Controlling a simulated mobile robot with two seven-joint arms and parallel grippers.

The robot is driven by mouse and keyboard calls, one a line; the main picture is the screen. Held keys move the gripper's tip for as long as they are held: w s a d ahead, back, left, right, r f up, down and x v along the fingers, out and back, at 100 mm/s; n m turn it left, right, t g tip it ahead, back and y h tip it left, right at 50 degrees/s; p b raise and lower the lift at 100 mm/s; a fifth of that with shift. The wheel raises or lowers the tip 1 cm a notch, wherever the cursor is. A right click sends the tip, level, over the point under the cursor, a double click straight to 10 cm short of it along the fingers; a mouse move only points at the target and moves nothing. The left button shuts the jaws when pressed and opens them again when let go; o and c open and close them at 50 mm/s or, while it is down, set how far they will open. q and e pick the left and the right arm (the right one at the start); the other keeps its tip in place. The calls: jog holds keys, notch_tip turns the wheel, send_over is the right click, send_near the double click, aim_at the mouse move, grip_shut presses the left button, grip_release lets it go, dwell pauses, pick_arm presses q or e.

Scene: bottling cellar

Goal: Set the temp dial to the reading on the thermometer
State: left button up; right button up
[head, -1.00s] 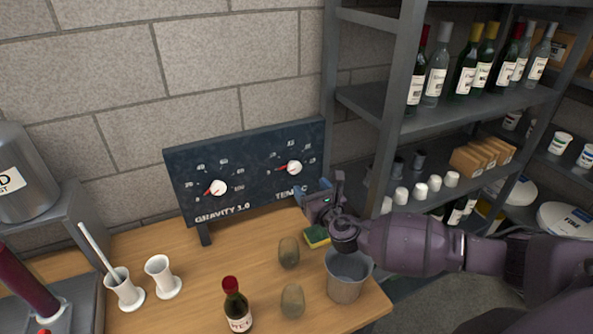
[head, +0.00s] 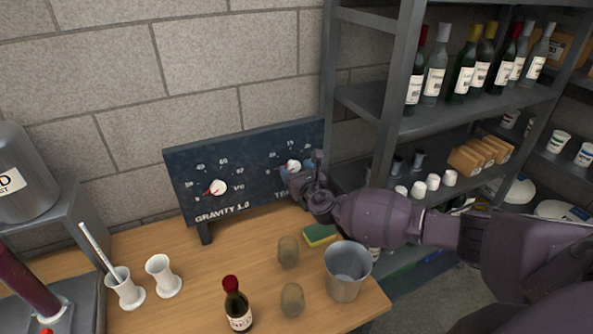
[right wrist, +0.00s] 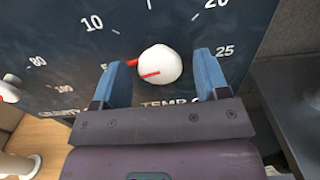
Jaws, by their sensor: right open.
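The temp dial (right wrist: 160,64) is a white knob with a red pointer on the right half of a dark panel (head: 240,165). In the right wrist view its pointer aims left, close to the 5; the scale there also shows 10, 20 and 25. In the head view the dial (head: 293,166) is partly behind my right gripper (head: 303,172). My right gripper is open, with one blue finger on each side of the dial and a gap to the knob. A thin pale rod (head: 93,243) leans in a white cylinder; I cannot tell a reading on it. My left gripper is not in view.
The gravity dial (head: 217,187) is on the panel's left half. On the wooden table stand a grey bucket (head: 346,275), a sponge (head: 320,234), two glasses (head: 288,250), a bottle (head: 237,305) and white cylinders (head: 162,276). A metal shelf rises at the right.

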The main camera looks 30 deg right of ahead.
jog(key=c, duration=0.9)
